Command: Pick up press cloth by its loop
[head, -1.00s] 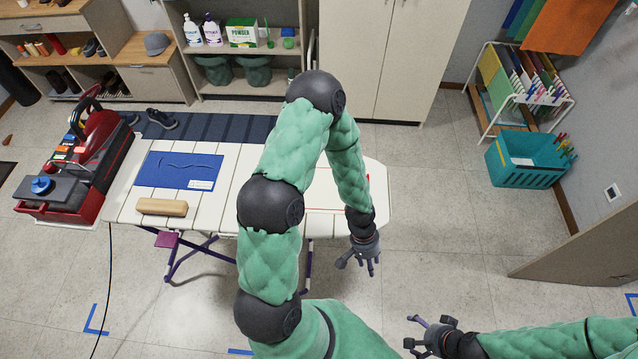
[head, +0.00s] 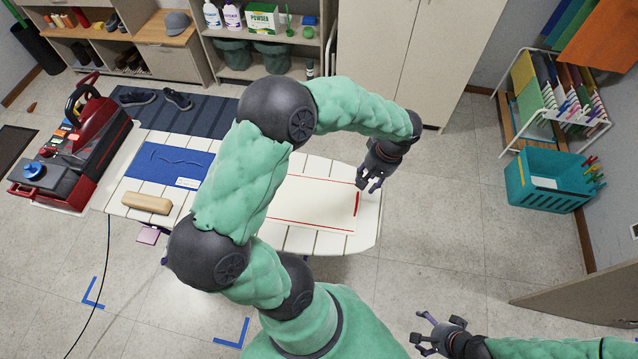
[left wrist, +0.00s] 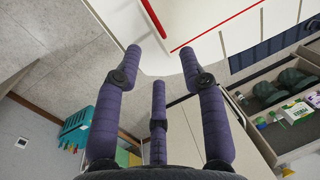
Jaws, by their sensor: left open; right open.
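The press cloth (head: 310,207), white with thin red lines, lies flat on the right part of the ironing board. Its red loop (head: 357,204) shows at the cloth's right edge. My left gripper (head: 370,185) is open and empty by the board's right end, just beyond the loop in the head view. In the left wrist view its spread fingers (left wrist: 160,62) have nothing between them, and the cloth (left wrist: 238,32) lies ahead at the top. My left arm hides part of the cloth. My right gripper (head: 427,335) is open and empty at the bottom, apart from the board.
The slatted ironing board (head: 345,170) also bears a blue cloth (head: 165,166) and a wooden block (head: 146,203). A red steam iron unit (head: 85,135) stands at its left end. A teal basket (head: 548,182) stands at right. The floor right of the board is clear.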

